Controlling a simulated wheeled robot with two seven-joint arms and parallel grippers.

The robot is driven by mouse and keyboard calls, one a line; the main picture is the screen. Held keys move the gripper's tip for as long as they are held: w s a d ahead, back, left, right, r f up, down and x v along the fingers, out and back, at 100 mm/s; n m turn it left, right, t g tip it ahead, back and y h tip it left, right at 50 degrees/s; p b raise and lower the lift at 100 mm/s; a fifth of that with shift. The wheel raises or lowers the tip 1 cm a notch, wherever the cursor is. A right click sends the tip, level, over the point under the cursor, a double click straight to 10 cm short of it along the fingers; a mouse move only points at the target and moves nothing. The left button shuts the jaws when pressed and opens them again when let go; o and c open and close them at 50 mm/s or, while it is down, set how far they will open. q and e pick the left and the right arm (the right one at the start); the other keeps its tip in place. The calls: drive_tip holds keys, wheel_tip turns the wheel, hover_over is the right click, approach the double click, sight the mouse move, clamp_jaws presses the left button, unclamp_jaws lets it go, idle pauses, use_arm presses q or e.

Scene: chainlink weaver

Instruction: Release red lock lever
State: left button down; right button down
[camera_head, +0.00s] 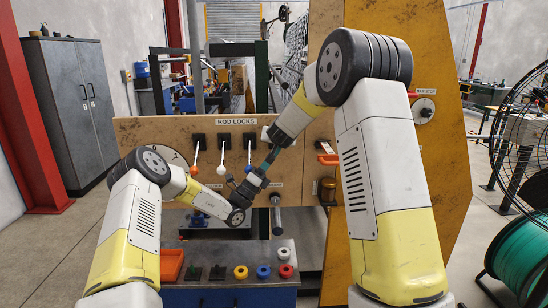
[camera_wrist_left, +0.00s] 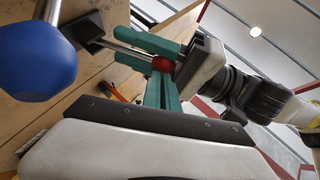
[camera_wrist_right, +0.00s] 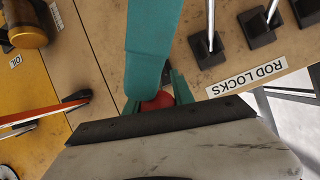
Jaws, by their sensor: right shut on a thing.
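The red lock lever's red knob (camera_wrist_right: 158,101) shows between the teal fingers of my right gripper (camera_wrist_right: 156,98) in the right wrist view. That gripper is shut on it. In the left wrist view the red knob (camera_wrist_left: 162,65) sits on a metal rod between the right gripper's teal fingers. My left gripper (camera_wrist_left: 163,82) looks shut, its fingers together, with its tips close by the knob. In the head view both grippers meet in front of the panel (camera_head: 150,130), right of the blue-knobbed lever (camera_head: 248,168), and hide the red lever there.
Other rod-lock levers with an orange knob (camera_head: 194,170) and a white knob (camera_head: 221,170) stand to the left. A red-orange handle (camera_head: 328,158) is to the right. A bench (camera_head: 215,270) with coloured rings and an orange tray (camera_head: 171,264) lies below.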

use_arm(q)
drive_tip(key=shift+w+a+r, duration=0.15)
drive_tip(key=shift+w+r, duration=0.05)
drive_tip(key=shift+r, duration=0.45)
use_arm(e)
drive_tip(key=shift+s+a+f, duration=0.1)
drive_tip(key=shift+s+f, duration=0.1)
drive_tip(key=shift+f, duration=0.4)
drive_tip(key=c, duration=1.3)
unclamp_jaws()
drive_tip(key=shift+o, duration=0.8)
use_arm(q)
drive_tip(key=shift+f, duration=0.15)
use_arm(e)
drive_tip(key=shift+r, duration=0.2)
